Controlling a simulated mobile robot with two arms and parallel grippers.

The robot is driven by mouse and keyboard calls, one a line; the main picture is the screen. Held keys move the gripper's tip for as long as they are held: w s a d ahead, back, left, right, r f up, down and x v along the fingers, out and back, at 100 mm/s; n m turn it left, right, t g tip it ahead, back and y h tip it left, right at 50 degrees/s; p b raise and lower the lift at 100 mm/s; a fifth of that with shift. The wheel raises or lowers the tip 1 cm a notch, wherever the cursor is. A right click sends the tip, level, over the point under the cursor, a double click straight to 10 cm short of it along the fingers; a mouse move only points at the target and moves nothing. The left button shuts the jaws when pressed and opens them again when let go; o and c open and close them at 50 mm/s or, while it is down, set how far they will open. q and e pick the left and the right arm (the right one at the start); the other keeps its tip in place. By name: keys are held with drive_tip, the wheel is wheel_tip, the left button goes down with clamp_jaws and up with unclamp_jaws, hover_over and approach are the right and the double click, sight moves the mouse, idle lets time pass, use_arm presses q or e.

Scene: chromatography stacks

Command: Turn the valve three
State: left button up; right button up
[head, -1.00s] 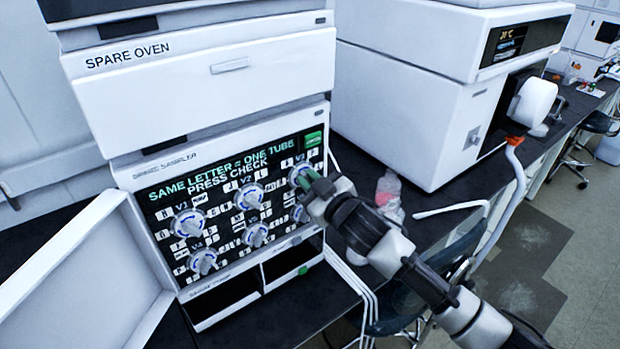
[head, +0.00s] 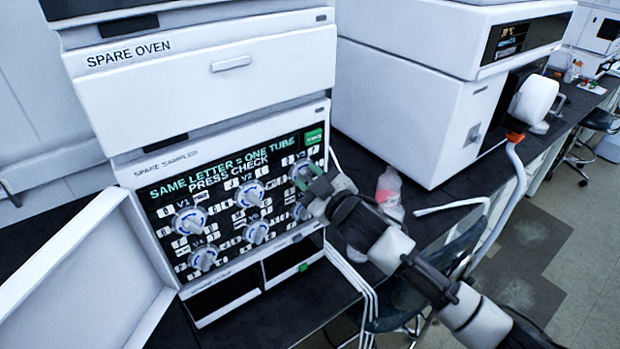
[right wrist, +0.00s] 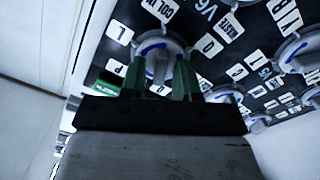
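Valve three (head: 299,168), a round white knob with a blue mark, is at the top right of the sampler's black panel under the label V3. My right gripper (head: 314,179) is at this knob, its green fingertips close to the panel and partly covering it. In the right wrist view the knob (right wrist: 160,43) is ahead, and its grip stands between the two green fingers, which are apart with gaps beside it. Whether either finger touches it is unclear. My left gripper is not in view.
Other knobs, such as V2 (head: 250,193) and V1 (head: 189,220), sit close by on the panel. A green check button (head: 313,137) is above V3. An open white door (head: 85,270) stands at left. A clear bottle (head: 389,190) stands right of the sampler.

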drive_tip(key=shift+o, duration=0.4)
drive_tip(key=shift+s, duration=0.1)
drive_tip(key=shift+s+d+f, duration=0.1)
drive_tip(key=shift+s+d, duration=0.1)
drive_tip(key=b+v, duration=0.2)
drive_tip(key=v, duration=0.8)
drive_tip(key=shift+b, duration=0.4)
